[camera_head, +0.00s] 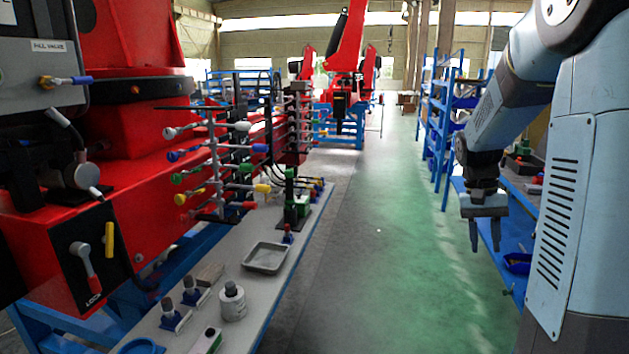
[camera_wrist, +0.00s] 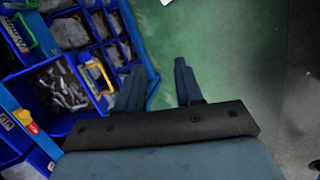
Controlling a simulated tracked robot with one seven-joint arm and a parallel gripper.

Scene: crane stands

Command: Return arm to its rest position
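My gripper (camera_head: 484,234) hangs at the right of the head view, pointing down at the end of my bent arm. Its two fingers are apart and nothing is between them. In the wrist view, my gripper (camera_wrist: 160,85) shows both fingers spread, with green floor between and beyond them. It is clear of the bench on the left and hangs in front of the blue shelving and bench on the right.
Blue bins (camera_wrist: 65,85) lie left of my gripper. The green aisle (camera_head: 385,230) is clear.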

